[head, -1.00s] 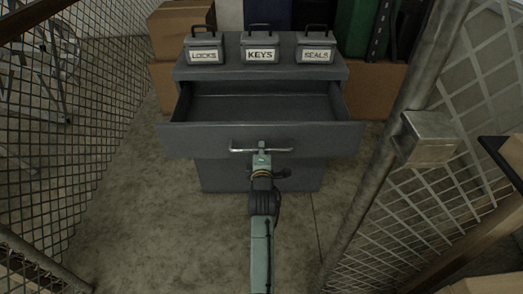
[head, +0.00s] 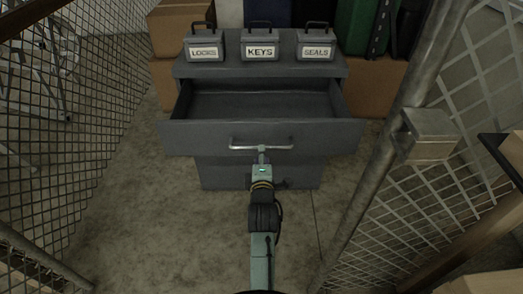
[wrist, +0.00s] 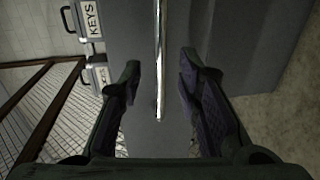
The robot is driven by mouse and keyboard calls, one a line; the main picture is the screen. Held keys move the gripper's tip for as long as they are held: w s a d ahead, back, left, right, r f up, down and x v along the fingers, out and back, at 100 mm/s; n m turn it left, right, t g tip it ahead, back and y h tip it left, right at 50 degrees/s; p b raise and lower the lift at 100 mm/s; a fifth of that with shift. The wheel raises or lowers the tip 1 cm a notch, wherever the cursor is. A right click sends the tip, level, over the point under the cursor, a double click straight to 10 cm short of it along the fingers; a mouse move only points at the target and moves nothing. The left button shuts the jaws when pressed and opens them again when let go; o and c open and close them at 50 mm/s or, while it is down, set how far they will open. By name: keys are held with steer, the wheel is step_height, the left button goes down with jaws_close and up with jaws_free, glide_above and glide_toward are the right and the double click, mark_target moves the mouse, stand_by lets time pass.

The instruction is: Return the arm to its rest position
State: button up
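My gripper (wrist: 158,85) is open in the wrist view, with its two fingers on either side of the drawer's silver handle (wrist: 158,60) and nothing clamped between them. In the head view my arm reaches up from the bottom edge, and its end lies just in front of the handle (head: 261,148) of the open drawer (head: 200,135). My fingertips are too small there to make out, and I cannot tell whether they touch the handle. The drawer is pulled out from a grey cabinet (head: 215,172) and looks empty.
Three grey boxes labelled LOCKS (head: 204,46), KEYS (head: 261,44) and SEALS (head: 316,46) stand on the cabinet. Wire mesh (head: 70,130) is on the left. A metal post (head: 385,150) and mesh gate stand on the right. Bare floor (head: 150,230) lies between.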

steer(key=shift+s+r, duration=0.2)
steer(key=shift+s, duration=0.75)
